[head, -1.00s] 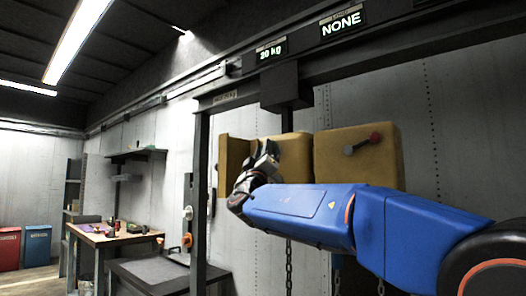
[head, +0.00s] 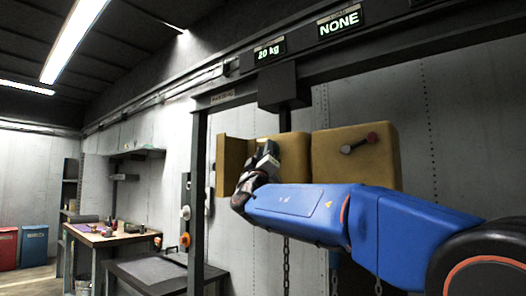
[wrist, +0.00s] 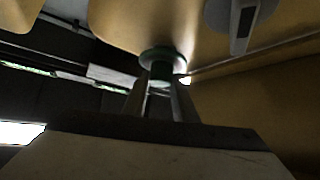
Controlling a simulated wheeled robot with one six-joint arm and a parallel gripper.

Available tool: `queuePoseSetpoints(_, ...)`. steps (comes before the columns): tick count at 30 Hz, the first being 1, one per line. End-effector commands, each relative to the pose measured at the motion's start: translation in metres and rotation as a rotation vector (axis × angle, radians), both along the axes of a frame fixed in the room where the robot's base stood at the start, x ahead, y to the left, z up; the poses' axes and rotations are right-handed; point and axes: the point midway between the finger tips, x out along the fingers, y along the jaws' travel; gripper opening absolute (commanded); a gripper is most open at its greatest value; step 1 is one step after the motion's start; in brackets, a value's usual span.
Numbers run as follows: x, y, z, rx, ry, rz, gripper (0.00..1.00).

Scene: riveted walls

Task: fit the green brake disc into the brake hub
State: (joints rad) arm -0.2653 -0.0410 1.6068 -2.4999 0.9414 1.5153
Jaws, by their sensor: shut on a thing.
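My gripper (head: 266,156) is at the face of the left yellow block, under the overhead beam. In the wrist view its two fingers (wrist: 162,102) are shut on the green brake disc (wrist: 163,58), whose round rim shows beyond the fingertips. The disc is close against a yellow surface (wrist: 140,25); I cannot tell whether it touches. The brake hub cannot be made out for certain; the disc and gripper may hide it. In the head view the disc cannot be made out.
A grey knob with a handle (wrist: 240,22) is near the disc in the wrist view. A dark post (head: 199,200) stands left of the blocks. A workbench (head: 105,235) is farther left.

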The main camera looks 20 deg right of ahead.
Motion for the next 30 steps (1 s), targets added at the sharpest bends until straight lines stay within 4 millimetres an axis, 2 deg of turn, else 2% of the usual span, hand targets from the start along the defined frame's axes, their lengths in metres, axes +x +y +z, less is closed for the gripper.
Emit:
queuePoseSetpoints(17,0.008,-0.012,0.000,-0.001,0.000,-0.001,0.00)
queuePoseSetpoints(18,0.008,-0.011,0.000,-0.001,-0.001,-0.001,0.35)
queuePoseSetpoints(20,0.008,-0.011,0.000,-0.001,-0.001,0.000,0.47)
queuePoseSetpoints(30,0.006,-0.010,-0.001,-0.001,0.000,-0.001,0.47)
